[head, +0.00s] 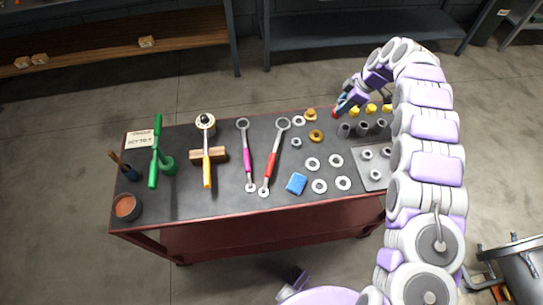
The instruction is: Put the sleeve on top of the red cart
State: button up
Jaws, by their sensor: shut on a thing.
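The red cart (270,237) stands in front of me with a dark top full of tools and parts. My gripper (341,106) is over the back right part of the top, reaching in from the right, with red and teal at its tips. It is shut on a small piece, seemingly the sleeve, which is mostly hidden at this size. Grey cylinders (363,129) stand just below and right of the tips. I cannot tell whether the held piece touches the top.
Yellow parts (371,109) stand right of my gripper. A metal bin (518,268) stands at lower right. Shelves (120,38) line the back.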

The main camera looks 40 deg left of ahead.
jog(key=shift+s+a+f, duration=0.15)
jog(key=shift+a+f, duration=0.05)
jog(key=shift+a, duration=0.25)
jog(key=shift+s+a+f, duration=0.1)
jog(key=shift+a+f, duration=0.1)
jog(key=shift+a, duration=0.25)
jog(key=f, duration=0.2)
jog(key=d+f+b, duration=0.1)
jog(key=f, duration=0.1)
jog(key=shift+f, duration=0.4)
jog(key=f, duration=0.3)
jog(key=f+b, duration=0.1)
jog(key=f, duration=0.1)
jog(key=shift+a, duration=0.4)
jog(key=shift+d+r, duration=0.1)
jog(key=shift+d, duration=0.05)
jog(key=o, duration=1)
jog(key=shift+d, duration=0.1)
jog(key=shift+c, duration=0.2)
jog(key=shift+o, duration=1.1)
